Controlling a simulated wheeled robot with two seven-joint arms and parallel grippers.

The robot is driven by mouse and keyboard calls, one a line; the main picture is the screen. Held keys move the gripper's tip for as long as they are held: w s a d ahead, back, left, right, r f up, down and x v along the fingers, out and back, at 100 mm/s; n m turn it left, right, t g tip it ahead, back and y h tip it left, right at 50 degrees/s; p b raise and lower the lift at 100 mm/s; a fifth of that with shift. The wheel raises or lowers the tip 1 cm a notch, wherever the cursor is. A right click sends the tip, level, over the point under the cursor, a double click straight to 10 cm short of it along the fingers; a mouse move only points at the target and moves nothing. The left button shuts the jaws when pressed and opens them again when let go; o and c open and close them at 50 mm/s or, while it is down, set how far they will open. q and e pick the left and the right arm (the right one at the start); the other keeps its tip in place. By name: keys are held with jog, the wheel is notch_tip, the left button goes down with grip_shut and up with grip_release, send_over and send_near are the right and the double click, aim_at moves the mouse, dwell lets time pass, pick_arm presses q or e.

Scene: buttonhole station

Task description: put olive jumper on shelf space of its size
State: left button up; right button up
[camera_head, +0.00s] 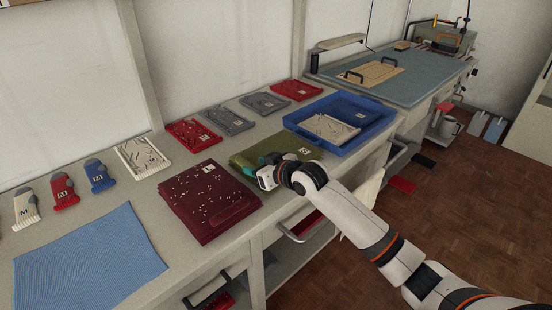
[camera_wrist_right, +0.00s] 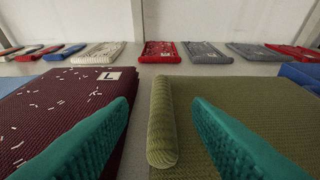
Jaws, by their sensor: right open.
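The olive jumper (camera_head: 248,155) lies folded flat on the table, with a small white label on its right part; its letter is too small to read. My right gripper (camera_head: 268,172) is over its near left part. In the right wrist view, the olive jumper (camera_wrist_right: 250,110) has a rolled ridge (camera_wrist_right: 162,135) along its left edge. My open teal fingers (camera_wrist_right: 162,108) stand either side of this ridge, holding nothing. Whether they touch the cloth cannot be told. My left gripper is not in view. Shelf spaces under the tabletop are only partly visible.
A maroon jumper (camera_head: 205,197) labelled L lies close left of the olive one. A blue tray (camera_head: 352,143) holding a cream folded piece stands at its right. Red and grey folded pieces lie behind. A blue cloth (camera_head: 85,262) covers the near left table. Handles (camera_head: 303,232) project from the front.

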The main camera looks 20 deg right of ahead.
aim_at(249, 165)
jog(key=x, duration=0.2)
jog(key=shift+w+a+f, duration=0.1)
jog(key=shift+w+f, duration=0.1)
jog(key=shift+w, duration=0.05)
jog(key=shift+w+a+f, duration=0.15)
jog(key=shift+w+f, duration=0.1)
jog(key=shift+w, duration=0.15)
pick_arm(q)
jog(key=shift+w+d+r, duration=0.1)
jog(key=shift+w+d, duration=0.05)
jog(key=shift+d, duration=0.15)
pick_arm(e)
jog(key=shift+c, duration=0.7)
grip_shut()
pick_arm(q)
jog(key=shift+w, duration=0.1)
pick_arm(e)
jog(key=shift+r, duration=0.1)
